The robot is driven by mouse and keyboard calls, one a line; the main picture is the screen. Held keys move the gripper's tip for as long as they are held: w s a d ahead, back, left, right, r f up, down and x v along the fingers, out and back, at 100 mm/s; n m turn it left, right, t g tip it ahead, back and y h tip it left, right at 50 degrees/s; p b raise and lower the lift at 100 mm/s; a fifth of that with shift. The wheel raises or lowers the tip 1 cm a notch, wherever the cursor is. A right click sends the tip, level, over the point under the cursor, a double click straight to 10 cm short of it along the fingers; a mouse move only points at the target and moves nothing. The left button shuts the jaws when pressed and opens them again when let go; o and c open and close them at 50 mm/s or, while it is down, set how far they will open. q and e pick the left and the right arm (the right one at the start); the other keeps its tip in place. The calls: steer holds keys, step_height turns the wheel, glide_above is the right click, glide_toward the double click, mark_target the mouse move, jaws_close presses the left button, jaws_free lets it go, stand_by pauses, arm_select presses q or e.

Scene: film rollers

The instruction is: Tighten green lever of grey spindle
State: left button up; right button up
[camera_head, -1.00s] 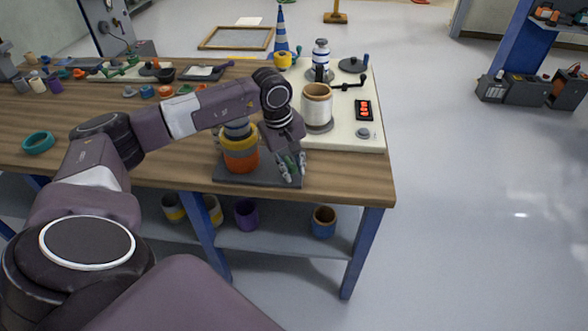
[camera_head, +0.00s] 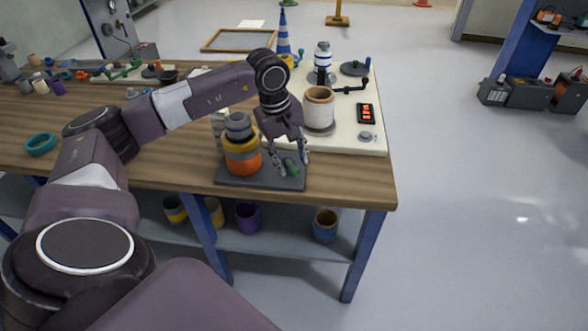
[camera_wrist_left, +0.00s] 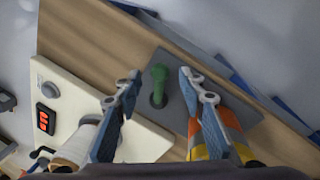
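The grey spindle (camera_head: 238,122) stands upright near the front edge of the wooden table, with a yellow and orange roll (camera_head: 242,160) around it. It sits on a dark grey base plate (camera_head: 232,181). The green lever (camera_head: 291,165) is on the right part of this plate. My left gripper (camera_head: 292,170) points down over the lever, its fingers open on either side of it. In the left wrist view the green lever (camera_wrist_left: 158,82) shows between the two fingertips (camera_wrist_left: 158,75), with a gap on both sides. My right gripper is in neither view.
A cream board (camera_head: 350,143) with a white roll (camera_head: 318,108), a crank (camera_head: 350,88) and a red display (camera_head: 366,113) lies just behind the gripper. The wooden table (camera_head: 350,186) ends close in front and at the right. A teal ring (camera_head: 40,143) lies at the left.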

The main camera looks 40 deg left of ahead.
arm_select(q)
step_height(320, 180, up, 7)
steer(key=s, duration=0.1)
steer(key=shift+s+a, duration=0.15)
steer(key=shift+a, duration=0.2)
